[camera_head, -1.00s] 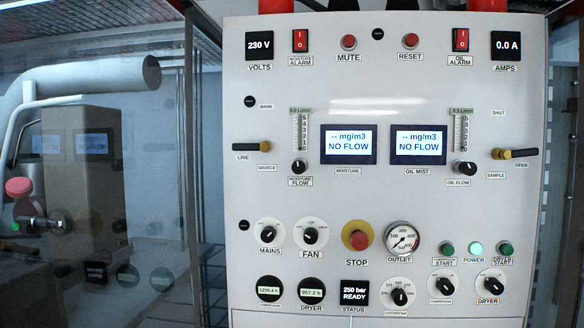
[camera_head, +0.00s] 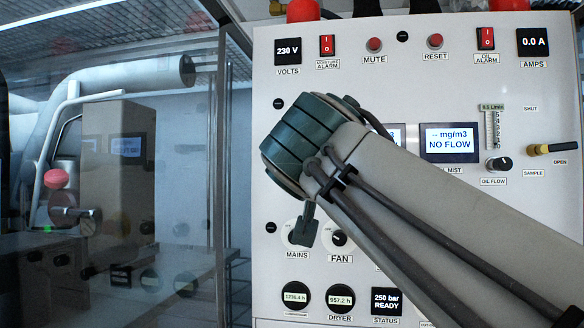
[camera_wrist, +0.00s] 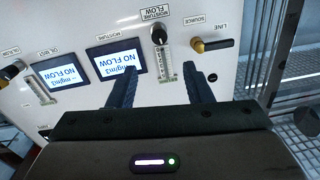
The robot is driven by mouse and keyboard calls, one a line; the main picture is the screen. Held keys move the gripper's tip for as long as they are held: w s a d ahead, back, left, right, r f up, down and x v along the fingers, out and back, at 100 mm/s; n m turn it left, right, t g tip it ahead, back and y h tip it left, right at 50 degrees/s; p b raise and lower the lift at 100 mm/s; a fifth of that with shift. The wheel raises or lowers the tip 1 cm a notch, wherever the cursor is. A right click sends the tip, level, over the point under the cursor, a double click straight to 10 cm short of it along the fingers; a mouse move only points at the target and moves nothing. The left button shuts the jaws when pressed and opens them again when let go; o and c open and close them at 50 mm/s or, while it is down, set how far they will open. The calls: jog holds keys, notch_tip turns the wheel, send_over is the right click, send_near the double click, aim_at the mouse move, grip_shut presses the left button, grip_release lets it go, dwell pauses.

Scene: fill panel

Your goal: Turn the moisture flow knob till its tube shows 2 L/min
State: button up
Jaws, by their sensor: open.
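The black moisture flow knob (camera_wrist: 159,36) shows in the wrist view, upside down, on the white panel. Its scaled tube (camera_wrist: 165,66) lies just below it in that picture; I cannot read a level there. My gripper (camera_wrist: 163,74) is open and empty, its two dark fingers on either side of the tube in the picture, with the knob beyond the tips. No contact shows. In the head view my arm hides the knob and its tube. The moisture display (camera_wrist: 119,60) reads "NO FLOW" in the wrist view.
A brass line/source valve with a black handle (camera_wrist: 214,43) sits beside the knob. The oil flow knob (camera_head: 498,164) and oil tube (camera_head: 491,130) are at the right of the panel. The oil mist display (camera_head: 450,142) reads "NO FLOW". A mains knob (camera_head: 297,232) is lower left.

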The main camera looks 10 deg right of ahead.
jog(key=p+x, duration=0.4)
jog(key=x, duration=0.9)
jog(key=shift+f, duration=0.1)
jog(key=c, duration=1)
